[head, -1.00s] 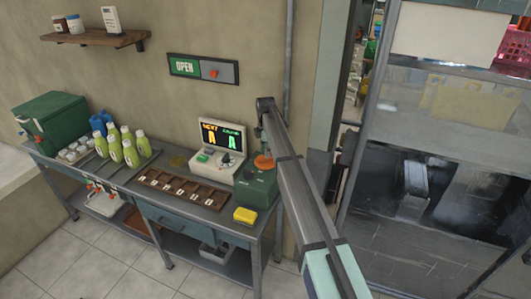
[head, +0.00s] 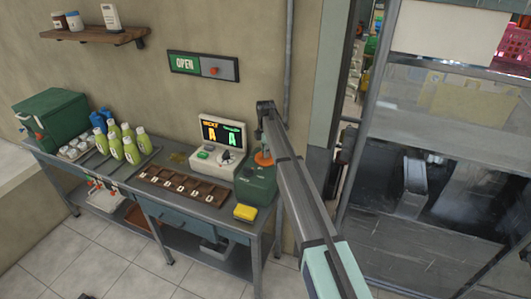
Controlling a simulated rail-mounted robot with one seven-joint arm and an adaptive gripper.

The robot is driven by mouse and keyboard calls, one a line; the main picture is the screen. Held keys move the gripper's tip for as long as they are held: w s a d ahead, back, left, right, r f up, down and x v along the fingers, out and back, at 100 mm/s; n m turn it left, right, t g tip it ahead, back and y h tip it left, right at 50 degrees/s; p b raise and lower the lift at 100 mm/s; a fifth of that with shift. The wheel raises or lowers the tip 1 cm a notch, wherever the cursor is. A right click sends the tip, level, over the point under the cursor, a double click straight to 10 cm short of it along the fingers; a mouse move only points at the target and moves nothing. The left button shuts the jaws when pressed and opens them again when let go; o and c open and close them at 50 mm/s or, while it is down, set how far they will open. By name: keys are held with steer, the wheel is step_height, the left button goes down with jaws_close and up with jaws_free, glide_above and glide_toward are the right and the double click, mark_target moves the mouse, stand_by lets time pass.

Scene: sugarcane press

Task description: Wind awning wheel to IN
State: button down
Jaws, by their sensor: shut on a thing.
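My arm reaches from the lower right, and its dark end stands just above the right end of the workbench. My gripper (head: 261,132) points down there; it is small and partly hidden behind my own arm. It appears shut on the orange wheel-like part (head: 263,159) on top of a green box (head: 256,186). My arm covers the right side of this part, so the exact hold and the wheel's angle cannot be read. No IN marking is legible.
A display unit (head: 219,148) stands left of the green box, with a lettered brown tray (head: 181,190) and a yellow block (head: 245,213) in front. Several green bottles (head: 131,152) stand farther left. A pipe (head: 288,45) runs down the wall. Glass panels (head: 440,200) are at right.

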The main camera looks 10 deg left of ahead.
steer(key=m+b, duration=0.2)
steer(key=shift+f+m, duration=0.2)
steer(key=shift+m, duration=0.2)
steer(key=m+b, duration=0.2)
steer(key=m, duration=0.1)
steer(key=shift+m, duration=0.3)
steer(key=m+b, duration=0.1)
steer(key=m, duration=0.2)
steer(key=shift+m+b, duration=0.3)
steer(key=shift+b, duration=0.05)
steer(key=m+b, duration=0.1)
steer(key=m, duration=0.2)
steer(key=shift+r+m, duration=0.1)
steer(key=shift+m, duration=0.2)
steer(key=m+b, duration=0.2)
steer(key=m, duration=0.5)
steer(key=m+b, duration=0.1)
steer(key=m, duration=0.5)
steer(key=shift+m, duration=0.3)
